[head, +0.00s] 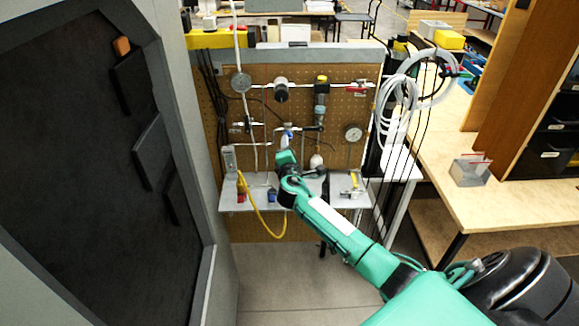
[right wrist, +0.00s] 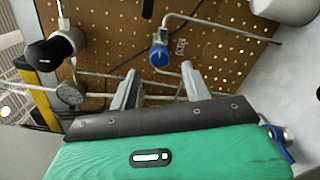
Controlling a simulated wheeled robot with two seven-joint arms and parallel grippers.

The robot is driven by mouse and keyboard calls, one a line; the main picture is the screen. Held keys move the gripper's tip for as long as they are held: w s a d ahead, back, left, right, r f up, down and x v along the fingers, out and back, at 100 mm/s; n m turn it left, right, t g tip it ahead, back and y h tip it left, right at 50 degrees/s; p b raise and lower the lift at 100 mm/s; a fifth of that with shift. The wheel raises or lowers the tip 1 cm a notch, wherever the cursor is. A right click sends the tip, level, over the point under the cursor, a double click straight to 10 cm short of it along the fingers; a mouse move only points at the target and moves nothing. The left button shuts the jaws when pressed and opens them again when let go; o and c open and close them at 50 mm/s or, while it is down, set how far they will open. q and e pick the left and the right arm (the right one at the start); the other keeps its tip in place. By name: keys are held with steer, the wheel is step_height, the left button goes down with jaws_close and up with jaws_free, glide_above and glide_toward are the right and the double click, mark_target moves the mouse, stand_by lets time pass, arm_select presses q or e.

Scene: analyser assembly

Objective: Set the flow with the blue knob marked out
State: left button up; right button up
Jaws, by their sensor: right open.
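The blue knob (right wrist: 160,56) sits on a thin metal pipe in front of the pegboard in the right wrist view. A small marking beside it is too blurred to read. In the head view a small blue part (head: 287,133) shows just above my right gripper (head: 286,157); I cannot tell if it is the same knob. In the right wrist view my right gripper (right wrist: 160,72) is open, its two grey fingers spread to either side just below the knob, with nothing between them. Whether a finger touches the pipe cannot be told. My left gripper is not in view.
The pegboard (head: 343,105) carries pipes, valves, a round gauge (head: 353,132) and a red-handled valve (head: 367,85). A grey shelf (head: 235,201) below holds small fittings and a yellow hose (head: 258,215). A dark-panelled cabinet (head: 80,130) stands left, a wooden bench (head: 510,200) right.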

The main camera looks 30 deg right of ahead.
steer(key=b+v, duration=0.1)
steer(key=v, duration=0.7)
steer(key=shift+s+a+b, duration=0.25)
steer(key=shift+s+b, duration=0.05)
steer(key=s+f+m+g+y, duration=0.1)
steer(key=s+f+g+y, duration=0.2)
steer(key=f, duration=1.7)
steer(key=s+a+f+m+g+y, duration=0.1)
steer(key=s+a+f+m+g, duration=0.1)
steer(key=s+f, duration=0.7)
steer(key=s+a+f+m+g+y, duration=0.1)
steer(key=s+a+f+g+y, duration=0.2)
steer(key=f, duration=1)
steer(key=s+a+f+m+g, duration=0.2)
steer(key=s+f, duration=0.6)
steer(key=s, duration=0.3)
steer(key=s+a+f+m+g, duration=0.1)
steer(key=s+a+f+m, duration=0.15)
steer(key=s+f, duration=0.65)
steer(key=s+a+f+m+g+y, duration=0.1)
steer(key=s+a+f+m, duration=0.1)
steer(key=s, duration=0.9)
steer(key=s+a+f+m+g+y, duration=0.1)
steer(key=s+a+f+m+g, duration=0.1)
steer(key=s, duration=1)
steer(key=shift+a+f+m, duration=0.35)
steer(key=shift+m, duration=0.2)
steer(key=shift+w, duration=0.1)
